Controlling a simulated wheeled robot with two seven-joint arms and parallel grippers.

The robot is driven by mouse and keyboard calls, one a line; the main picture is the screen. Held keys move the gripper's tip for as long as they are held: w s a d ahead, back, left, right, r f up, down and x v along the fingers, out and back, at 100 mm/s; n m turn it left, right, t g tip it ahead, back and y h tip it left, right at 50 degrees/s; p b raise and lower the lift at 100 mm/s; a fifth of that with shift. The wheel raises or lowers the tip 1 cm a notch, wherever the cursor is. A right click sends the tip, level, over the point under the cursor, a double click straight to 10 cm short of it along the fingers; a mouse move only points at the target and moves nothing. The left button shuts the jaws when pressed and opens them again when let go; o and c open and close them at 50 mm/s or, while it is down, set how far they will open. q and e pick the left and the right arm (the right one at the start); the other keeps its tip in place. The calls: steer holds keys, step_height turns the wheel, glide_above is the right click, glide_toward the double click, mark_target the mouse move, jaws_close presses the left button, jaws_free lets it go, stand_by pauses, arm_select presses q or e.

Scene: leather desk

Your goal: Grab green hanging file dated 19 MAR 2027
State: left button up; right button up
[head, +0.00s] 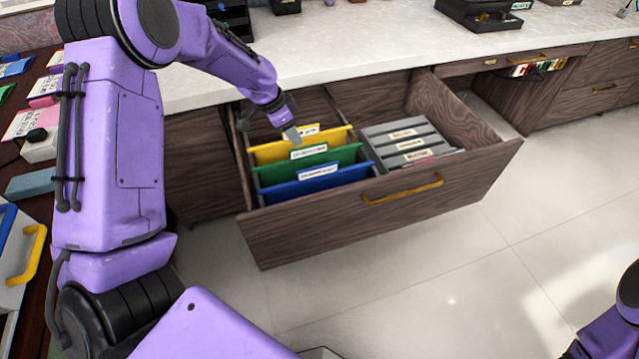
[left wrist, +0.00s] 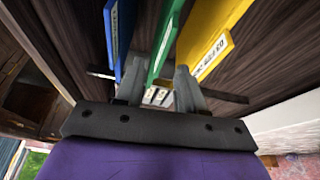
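The green hanging file (head: 308,168) hangs in the open drawer between the yellow hanging file (head: 285,148) and the blue hanging file (head: 315,187). Its white label is too small to read, so I cannot confirm the date. My left gripper (head: 292,135) is over the files, near the yellow and green tabs. In the left wrist view, my left gripper (left wrist: 160,90) has its fingers apart, with the green file (left wrist: 168,42) ahead between them. The blue file (left wrist: 120,35) is to the left and the yellow file (left wrist: 210,40) to the right. My right gripper is out of view.
The wooden drawer (head: 380,212) is pulled out, with grey labelled boxes (head: 407,143) in its right compartment. A pale countertop (head: 370,45) lies above and behind the drawer. Open floor (head: 430,270) lies in front.

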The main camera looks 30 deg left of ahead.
mark_target(308, 147)
arm_select(q)
steer(key=shift+m, duration=0.5)
steer(key=x, duration=0.3)
steer(key=w+x, duration=0.1)
steer(key=x, duration=0.5)
steer(key=shift+w, duration=0.35)
jaws_close()
stand_by(0.5)
